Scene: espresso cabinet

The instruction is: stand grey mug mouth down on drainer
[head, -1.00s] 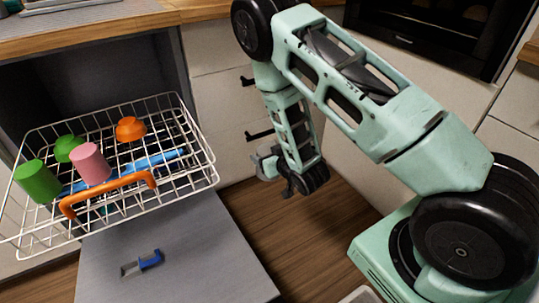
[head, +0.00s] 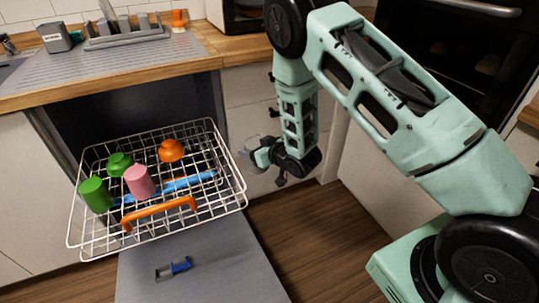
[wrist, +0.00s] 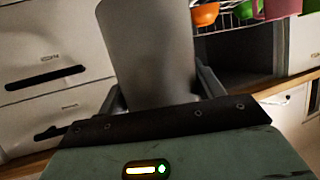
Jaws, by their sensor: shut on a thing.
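My gripper (wrist: 160,88) is shut on the grey mug (wrist: 150,45), which rises between the two fingers in the wrist view. Its mouth is not clearly visible. In the head view my gripper (head: 260,153) hangs low, to the right of the wire rack and in front of the cabinet fronts, with a small grey part of the mug (head: 246,160) showing at its left. The ridged grey drainer (head: 110,72) lies on the worktop at the upper left, well above and left of my gripper.
A white wire rack (head: 232,203) holds green, pink and orange cups and a blue utensil. It stands over an open grey door (head: 225,262).

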